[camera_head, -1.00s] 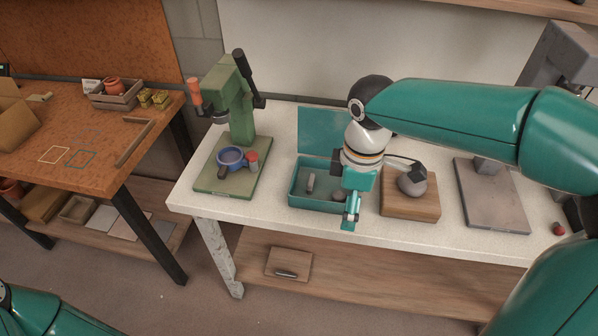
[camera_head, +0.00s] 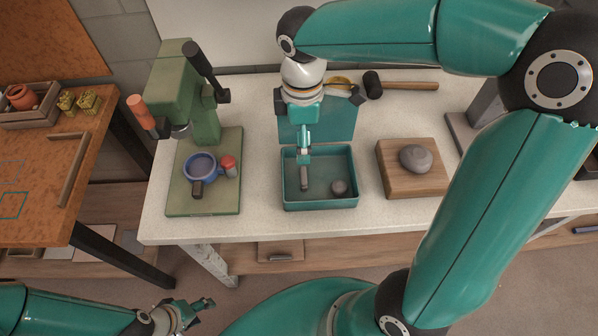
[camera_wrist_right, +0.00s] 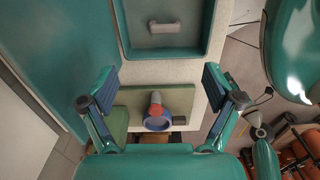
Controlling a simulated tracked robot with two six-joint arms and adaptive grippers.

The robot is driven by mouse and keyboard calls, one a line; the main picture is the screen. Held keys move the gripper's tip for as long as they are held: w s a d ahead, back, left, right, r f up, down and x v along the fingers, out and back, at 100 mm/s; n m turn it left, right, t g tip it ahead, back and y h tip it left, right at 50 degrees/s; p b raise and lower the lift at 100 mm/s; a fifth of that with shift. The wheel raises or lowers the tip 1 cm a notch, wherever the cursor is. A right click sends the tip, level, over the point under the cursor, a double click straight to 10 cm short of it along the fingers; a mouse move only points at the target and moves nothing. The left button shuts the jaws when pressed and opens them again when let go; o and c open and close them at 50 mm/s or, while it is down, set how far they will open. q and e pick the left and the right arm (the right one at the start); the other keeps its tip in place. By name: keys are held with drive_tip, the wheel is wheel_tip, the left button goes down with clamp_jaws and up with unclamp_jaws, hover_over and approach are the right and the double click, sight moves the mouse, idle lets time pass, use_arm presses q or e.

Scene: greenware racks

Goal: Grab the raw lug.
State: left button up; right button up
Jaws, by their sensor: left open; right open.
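A small grey bar (camera_head: 304,178), apparently the raw lug, stands or lies in the left part of the teal box (camera_head: 284,190). In the right wrist view the bar (camera_wrist_right: 164,27) lies flat on the box floor near the top of the picture. My right gripper (camera_head: 304,154) is above the box and close over the bar, hiding part of it. In its wrist view the right gripper (camera_wrist_right: 160,80) has its fingers wide apart with nothing between them. My left gripper (camera_head: 201,309) is open and empty at the bottom left, away from the bench.
The box lid (camera_head: 340,125) stands up behind. A green press (camera_head: 190,95) with a blue cup (camera_head: 200,168) is left. A wooden block (camera_head: 411,187) with a grey stone (camera_head: 416,158) is right. A mallet (camera_head: 400,86) lies behind.

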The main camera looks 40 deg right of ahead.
hover_over(303, 174)
drive_tip(key=f, duration=0.7)
drive_tip(key=shift+w, duration=0.35)
drive_tip(key=f, duration=0.3)
drive_tip(key=s+f, duration=0.1)
drive_tip(key=f, duration=0.1)
drive_tip(key=shift+f, duration=0.3)
drive_tip(key=shift+w+f, duration=0.1)
drive_tip(key=shift+f, duration=0.2)
drive_tip(key=shift+c, duration=0.3)
drive_tip(key=c, duration=1)
